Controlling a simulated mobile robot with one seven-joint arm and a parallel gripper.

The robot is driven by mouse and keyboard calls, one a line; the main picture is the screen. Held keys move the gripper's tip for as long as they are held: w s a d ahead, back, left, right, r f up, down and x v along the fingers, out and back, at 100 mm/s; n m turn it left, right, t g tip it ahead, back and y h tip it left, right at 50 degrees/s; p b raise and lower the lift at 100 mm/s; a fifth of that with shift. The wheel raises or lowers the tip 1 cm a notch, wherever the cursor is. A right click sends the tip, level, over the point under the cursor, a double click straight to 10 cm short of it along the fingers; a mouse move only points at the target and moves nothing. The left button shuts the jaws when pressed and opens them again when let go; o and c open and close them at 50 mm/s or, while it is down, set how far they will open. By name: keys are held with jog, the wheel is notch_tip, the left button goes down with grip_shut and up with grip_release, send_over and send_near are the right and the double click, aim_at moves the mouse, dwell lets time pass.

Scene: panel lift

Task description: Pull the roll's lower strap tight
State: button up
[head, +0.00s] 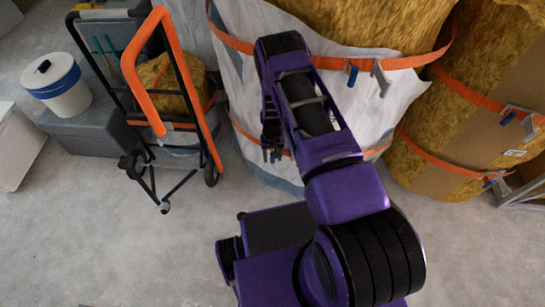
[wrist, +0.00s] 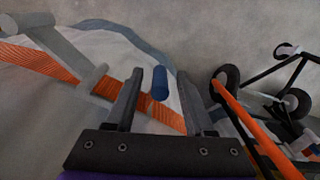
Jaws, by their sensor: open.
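The roll (head: 395,22) stands upright, yellow and partly wrapped in a white sheet. Its lower strap (head: 376,151) is an orange band low on the wrap, partly hidden by my arm in the head view. The wrist view shows the orange strap (wrist: 158,112) crossing the sheet, with a grey metal buckle (wrist: 93,79) and a blue tab (wrist: 160,83). My gripper (head: 272,154) is low against the front of the roll. In the wrist view my gripper (wrist: 160,76) is open, with the blue tab between its fingers in the picture; I cannot tell whether they touch it.
An orange-and-black hand cart (head: 160,75) stands close left of my gripper; its wheel (wrist: 225,80) shows in the wrist view. A white bucket (head: 57,85) sits on a grey box. Another strapped roll (head: 465,115) stands at right. The floor in front is clear.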

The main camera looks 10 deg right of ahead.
jog(key=shift+c, duration=0.2)
grip_shut()
jog(key=shift+s, duration=0.1)
dwell(1.2)
